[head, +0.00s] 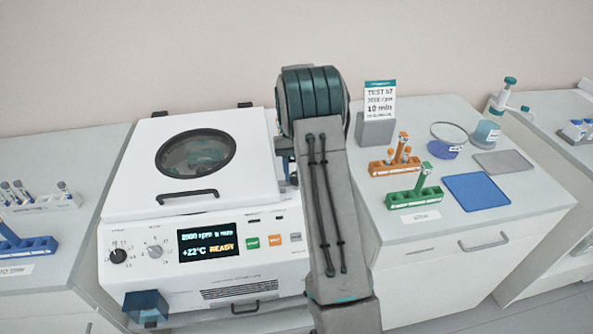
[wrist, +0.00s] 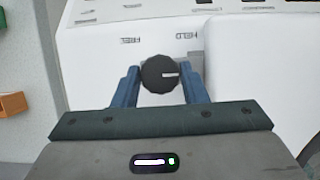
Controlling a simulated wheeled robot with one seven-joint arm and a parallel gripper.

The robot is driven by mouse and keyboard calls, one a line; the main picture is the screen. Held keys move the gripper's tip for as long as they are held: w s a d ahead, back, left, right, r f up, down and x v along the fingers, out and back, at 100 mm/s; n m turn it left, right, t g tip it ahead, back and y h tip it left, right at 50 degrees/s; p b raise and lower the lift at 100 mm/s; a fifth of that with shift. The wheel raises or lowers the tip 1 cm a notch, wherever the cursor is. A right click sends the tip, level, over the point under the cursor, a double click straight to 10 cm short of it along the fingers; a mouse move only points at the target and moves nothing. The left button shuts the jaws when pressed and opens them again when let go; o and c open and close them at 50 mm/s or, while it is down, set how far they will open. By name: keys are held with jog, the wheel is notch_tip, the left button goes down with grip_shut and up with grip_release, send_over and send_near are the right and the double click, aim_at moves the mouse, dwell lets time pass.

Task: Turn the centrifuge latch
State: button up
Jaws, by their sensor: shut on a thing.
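The centrifuge (head: 205,280) is a white box with its round-windowed lid (head: 240,145) down and a display reading READY. In the wrist view, its white casing (wrist: 260,70) carries a round black latch knob (wrist: 158,74) with a white mark pointing right. Upside-down FREE and HELD labels are above the knob in that view, FREE to the left and HELD to the right. My gripper (wrist: 160,84) has its two blue fingers shut on the knob, one on each side. In the head view my arm hides the gripper and the latch knob.
The right bench holds an orange rack (head: 394,166), a green rack (head: 414,196), a blue mat (head: 476,191) and a sign (head: 379,103) close to my arm. Tube racks (head: 40,204) stand on the left bench. Open bench surface lies left of the centrifuge.

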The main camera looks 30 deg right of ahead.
dwell(0.5)
jog(key=o, duration=1)
jog(key=v, duration=1.4)
jog(key=shift+d+b, duration=0.1)
jog(key=shift+b, duration=0.25)
jog(key=shift+s, duration=0.1)
